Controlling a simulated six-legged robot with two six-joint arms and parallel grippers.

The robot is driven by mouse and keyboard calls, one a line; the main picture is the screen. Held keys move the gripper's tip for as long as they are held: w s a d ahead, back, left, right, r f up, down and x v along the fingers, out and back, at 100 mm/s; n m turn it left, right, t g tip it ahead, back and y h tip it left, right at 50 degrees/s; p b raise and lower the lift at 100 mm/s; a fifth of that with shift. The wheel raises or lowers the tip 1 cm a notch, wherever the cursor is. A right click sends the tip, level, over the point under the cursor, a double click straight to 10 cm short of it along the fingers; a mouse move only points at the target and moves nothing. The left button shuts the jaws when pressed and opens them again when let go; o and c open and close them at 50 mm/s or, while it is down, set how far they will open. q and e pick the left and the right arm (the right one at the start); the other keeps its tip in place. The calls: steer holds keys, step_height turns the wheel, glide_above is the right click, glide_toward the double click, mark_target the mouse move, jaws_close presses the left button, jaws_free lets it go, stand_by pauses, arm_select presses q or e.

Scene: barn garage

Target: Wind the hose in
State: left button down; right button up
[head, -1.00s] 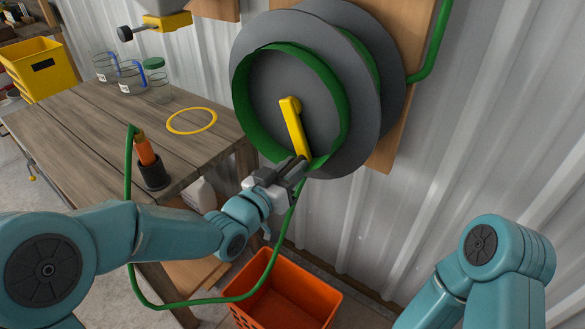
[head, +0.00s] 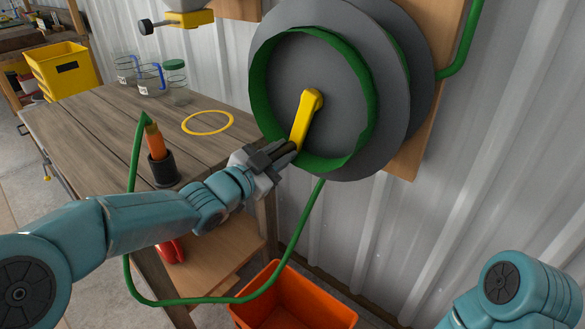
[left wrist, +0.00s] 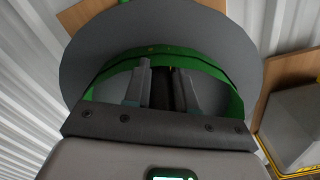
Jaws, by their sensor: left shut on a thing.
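The grey hose reel (head: 352,85) with a green inner ring is mounted on a wooden board on the wall. Its yellow crank (head: 305,118) points down and slightly left. My left gripper (head: 286,150) is shut on the dark handle at the crank's lower end. In the left wrist view the reel (left wrist: 165,30) fills the picture beyond the fingers. The green hose (head: 304,225) hangs from the reel, loops low and rises to an orange nozzle (head: 155,142) in a black holder on the bench. Only my right arm shows at lower right; its gripper is out of view.
An orange crate (head: 300,300) stands on the floor below the reel. The wooden bench (head: 95,125) holds glass jars (head: 151,80) and a yellow ring (head: 207,122). A yellow bin (head: 62,70) stands at the back left.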

arm_select(q)
steer(key=w+a+r+m+p, duration=0.2)
steer(key=a+r+m+p, duration=0.1)
steer(key=r+m, duration=0.4)
steer(key=w+a+r+m+p, duration=0.2)
steer(key=a+r+m, duration=0.1)
steer(key=r+m, duration=0.4)
steer(key=shift+w+a+m+p, duration=0.2)
steer(key=shift+w+m+p, duration=0.15)
steer(key=shift+m, duration=0.45)
steer(key=c, duration=0.9)
jaws_free()
steer(key=shift+s+d, duration=0.1)
steer(key=shift+s, duration=0.05)
